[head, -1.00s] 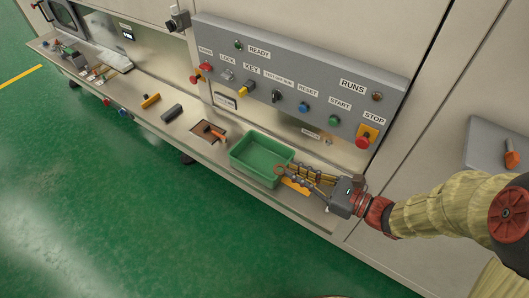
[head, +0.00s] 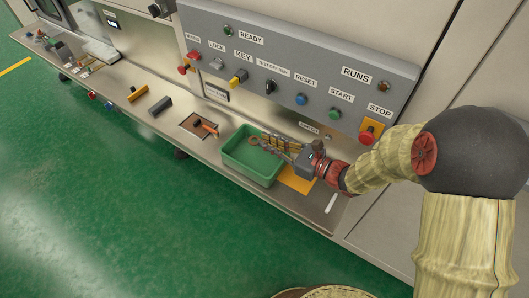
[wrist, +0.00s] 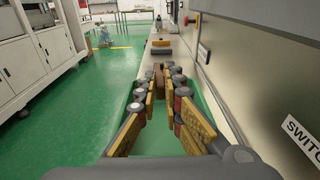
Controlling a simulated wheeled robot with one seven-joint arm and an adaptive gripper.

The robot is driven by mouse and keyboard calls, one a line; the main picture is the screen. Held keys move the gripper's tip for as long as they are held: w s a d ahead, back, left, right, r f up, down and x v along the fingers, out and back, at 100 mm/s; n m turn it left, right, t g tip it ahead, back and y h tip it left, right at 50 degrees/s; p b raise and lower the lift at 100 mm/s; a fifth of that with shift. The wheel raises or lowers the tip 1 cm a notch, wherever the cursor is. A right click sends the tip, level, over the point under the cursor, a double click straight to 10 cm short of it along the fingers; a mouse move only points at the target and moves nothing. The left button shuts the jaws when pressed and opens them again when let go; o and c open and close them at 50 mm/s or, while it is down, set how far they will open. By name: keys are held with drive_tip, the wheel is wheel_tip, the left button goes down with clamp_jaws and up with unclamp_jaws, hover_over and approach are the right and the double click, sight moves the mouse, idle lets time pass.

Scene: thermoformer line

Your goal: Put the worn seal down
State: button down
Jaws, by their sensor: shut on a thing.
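The worn seal looks like a small reddish ring (head: 253,141) at the fingertips of my gripper (head: 262,143). In the head view my gripper is over the green tray (head: 250,175), near its far side, and is shut on the seal. In the wrist view the fingers (wrist: 158,78) reach forward along the ledge, with green tray floor between them. The seal is hard to make out there among the fingertips. I cannot tell exactly how high it is above the tray floor.
A yellow-orange pad (head: 297,180) and a white stick (head: 331,204) lie right of the tray. An orange-handled tool (head: 209,127) lies left of it, then a dark block (head: 161,106) and a yellow block (head: 138,93). The control panel (head: 320,75) rises behind.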

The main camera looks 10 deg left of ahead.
drive_tip(key=shift+w+a+f, duration=0.2)
drive_tip(key=shift+a+f, duration=0.05)
drive_tip(key=shift+f, duration=0.15)
drive_tip(key=shift+w+a+f, duration=0.2)
drive_tip(key=shift+f, duration=0.2)
drive_tip(key=shift+w+a+f+b, duration=0.15)
drive_tip(key=shift+f+b, duration=0.4)
drive_tip(key=shift+f, duration=0.35)
drive_tip(key=shift+w+a+f+b, duration=0.1)
drive_tip(key=shift+f+b, duration=0.45)
drive_tip(key=shift+f, duration=0.35)
drive_tip(key=shift+s, duration=0.1)
drive_tip(key=shift+s+f+b, duration=0.1)
drive_tip(key=shift+f+b, duration=0.3)
drive_tip(key=shift+f, duration=0.2)
drive_tip(key=c, duration=2.1)
unclamp_jaws()
drive_tip(key=shift+d+f, duration=0.1)
drive_tip(key=shift+o, duration=0.9)
drive_tip(key=r+p+v, duration=0.1)
drive_tip(key=p+v, duration=0.2)
drive_tip(key=v, duration=0.7)
drive_tip(key=shift+d+r, duration=0.2)
drive_tip(key=shift+r, duration=0.05)
drive_tip(key=shift+s+d, duration=0.25)
drive_tip(key=shift+d, duration=0.4)
